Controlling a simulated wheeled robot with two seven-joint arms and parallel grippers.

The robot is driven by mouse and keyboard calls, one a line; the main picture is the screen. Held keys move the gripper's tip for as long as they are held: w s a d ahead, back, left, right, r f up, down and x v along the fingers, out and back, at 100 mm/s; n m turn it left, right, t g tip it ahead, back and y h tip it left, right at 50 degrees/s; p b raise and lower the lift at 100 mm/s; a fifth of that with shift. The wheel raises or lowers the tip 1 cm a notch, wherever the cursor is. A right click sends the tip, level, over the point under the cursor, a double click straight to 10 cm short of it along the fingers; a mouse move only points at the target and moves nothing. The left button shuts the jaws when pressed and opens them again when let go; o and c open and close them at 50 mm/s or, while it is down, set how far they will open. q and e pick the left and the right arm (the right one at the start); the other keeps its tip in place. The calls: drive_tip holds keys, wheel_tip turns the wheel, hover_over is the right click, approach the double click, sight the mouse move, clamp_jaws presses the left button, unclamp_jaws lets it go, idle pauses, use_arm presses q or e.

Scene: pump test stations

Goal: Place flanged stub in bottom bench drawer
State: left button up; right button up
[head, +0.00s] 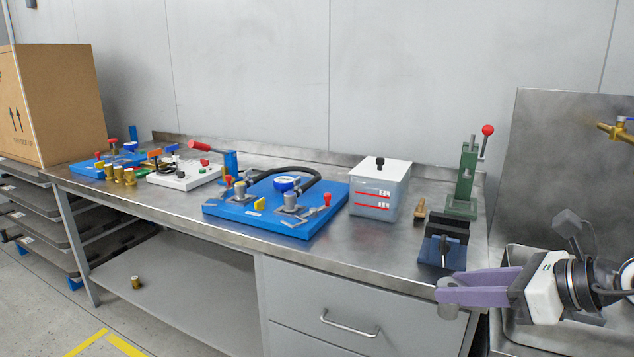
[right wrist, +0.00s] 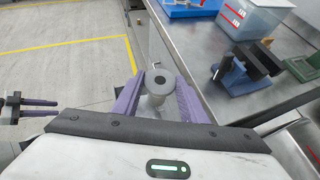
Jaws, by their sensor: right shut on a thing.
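My right gripper (head: 450,292) is shut on the grey flanged stub (right wrist: 158,80), whose round flange with a dark centre hole faces the right wrist camera. The stub (head: 447,306) is held in the air just off the bench's front right corner. The bench has an upper drawer (head: 290,295) with a bar handle (head: 350,325), and it is shut. Below it the top of a lower drawer front (head: 300,343) shows, also shut; the rest is cut off. My left gripper (right wrist: 38,107) shows at the left of the right wrist view, fingers apart and empty.
The steel bench (head: 400,255) carries a blue pump board (head: 270,210), a clear lidded tank (head: 380,190), a dark vise (head: 443,240) and a green press (head: 462,185). A sink (head: 520,255) lies to the right. A brass part (head: 136,282) sits on the lower shelf.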

drive_tip(key=s+a+f+n+y+p, duration=0.1)
drive_tip(key=s+f, duration=0.1)
drive_tip(key=s, duration=0.5)
drive_tip(key=s+a+f+n+g+p, duration=0.1)
drive_tip(key=s+a, duration=0.1)
drive_tip(key=s, duration=0.6)
drive_tip(key=shift+s+f+n+g+y, duration=0.2)
drive_tip(key=shift+f+n+g+y, duration=0.1)
drive_tip(key=shift+f+y, duration=0.1)
